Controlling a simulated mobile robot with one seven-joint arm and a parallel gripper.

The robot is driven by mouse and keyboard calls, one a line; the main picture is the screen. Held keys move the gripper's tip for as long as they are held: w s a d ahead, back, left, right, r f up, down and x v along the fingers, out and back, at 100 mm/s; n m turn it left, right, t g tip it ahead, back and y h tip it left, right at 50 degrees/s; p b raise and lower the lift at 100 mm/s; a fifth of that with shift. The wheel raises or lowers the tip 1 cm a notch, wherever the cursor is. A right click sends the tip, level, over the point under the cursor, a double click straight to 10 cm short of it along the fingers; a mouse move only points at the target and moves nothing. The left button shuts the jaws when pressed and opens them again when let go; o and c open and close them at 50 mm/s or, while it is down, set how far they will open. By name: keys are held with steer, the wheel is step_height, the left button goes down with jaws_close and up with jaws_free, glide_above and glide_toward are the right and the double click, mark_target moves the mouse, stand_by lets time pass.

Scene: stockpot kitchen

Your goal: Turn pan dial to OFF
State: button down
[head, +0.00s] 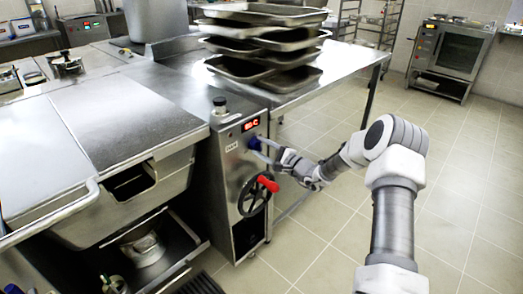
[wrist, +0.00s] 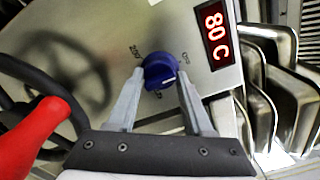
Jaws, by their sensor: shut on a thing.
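The pan dial (wrist: 157,72) is a round blue knob on a steel control panel, with small printed marks around it that are hard to read. In the wrist view its white pointer line aims toward the lower right of the picture. My gripper (wrist: 160,82) is shut on the dial, one finger on each side. In the head view the dial (head: 254,143) shows at the tip of my gripper (head: 258,147), partly covered by the fingers. A red display (wrist: 214,33) above the dial reads 80C in the wrist view.
A handwheel (head: 254,197) with a red handle (head: 268,184) sits just below the dial on the same panel. Stacked metal trays (head: 265,45) stand on the steel table behind. The large steel pan lid (head: 125,115) is to the left. Tiled floor to the right is clear.

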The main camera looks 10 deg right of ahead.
steer(key=shift+f, duration=0.1)
stand_by(0.3)
steer(key=shift+c, duration=1.6)
jaws_free()
steer(key=p+v, duration=0.3)
steer(key=v, duration=1.4)
steer(key=shift+s+d, duration=0.15)
